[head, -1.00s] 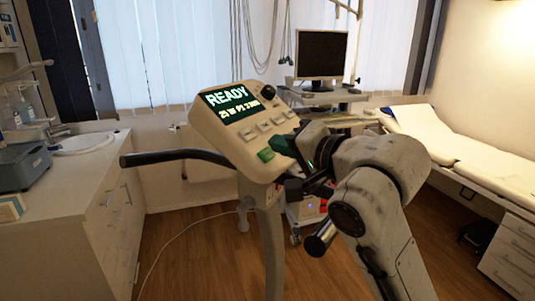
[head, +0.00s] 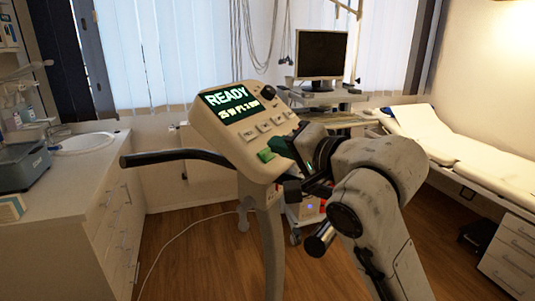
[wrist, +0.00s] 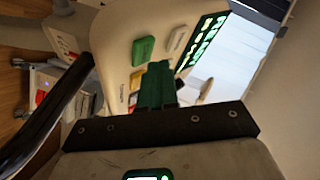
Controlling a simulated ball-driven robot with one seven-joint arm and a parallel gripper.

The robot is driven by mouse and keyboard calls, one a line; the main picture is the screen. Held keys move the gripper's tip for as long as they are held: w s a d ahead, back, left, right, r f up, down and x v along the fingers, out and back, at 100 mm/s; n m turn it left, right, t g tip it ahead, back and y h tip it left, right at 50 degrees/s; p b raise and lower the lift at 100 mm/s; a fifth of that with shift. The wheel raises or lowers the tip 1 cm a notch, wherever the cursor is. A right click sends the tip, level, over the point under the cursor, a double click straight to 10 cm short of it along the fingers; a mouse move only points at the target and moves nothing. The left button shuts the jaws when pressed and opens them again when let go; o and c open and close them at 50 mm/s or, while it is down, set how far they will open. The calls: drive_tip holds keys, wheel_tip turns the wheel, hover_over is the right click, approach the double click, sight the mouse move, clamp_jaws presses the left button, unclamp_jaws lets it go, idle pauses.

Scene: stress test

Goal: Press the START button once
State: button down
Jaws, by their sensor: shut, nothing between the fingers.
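The console (head: 222,135) has a slanted face with a display (head: 230,102) that reads READY. A green button (head: 266,155) sits at its lower edge and also shows in the wrist view (wrist: 143,50). Its label is too small to read, so I cannot confirm that it is START. My gripper (head: 281,147) is at the console's lower right, close beside the green button. In the wrist view my green fingers (wrist: 156,80) are together and empty, just below the green button. I cannot tell whether they touch the console.
A row of pale buttons (head: 263,127) and a dark knob (head: 268,91) are on the console. A yellow button (wrist: 137,78) lies left of my fingers in the wrist view. A black handlebar (head: 180,156) sticks out left. A counter and a bed flank the console.

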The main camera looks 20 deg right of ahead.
drive_tip(key=shift+w+a+f, duration=0.1)
drive_tip(key=shift+f, duration=0.1)
drive_tip(key=shift+w+a+f, duration=0.15)
drive_tip(key=shift+w+f, duration=0.05)
drive_tip(key=shift+f, duration=0.15)
idle(1.0)
drive_tip(key=shift+r+p, duration=0.15)
drive_tip(key=shift+p, duration=0.15)
drive_tip(key=shift+s+d+r+p, duration=0.3)
drive_tip(key=shift+s+r+p, duration=0.1)
drive_tip(key=shift+r+p, duration=0.15)
drive_tip(key=r+p, duration=0.1)
drive_tip(key=s+d+r+p, duration=0.1)
drive_tip(key=p, duration=0.1)
drive_tip(key=s+d+r+p, duration=0.1)
drive_tip(key=shift+s+r, duration=0.2)
drive_tip(key=shift+r, duration=0.2)
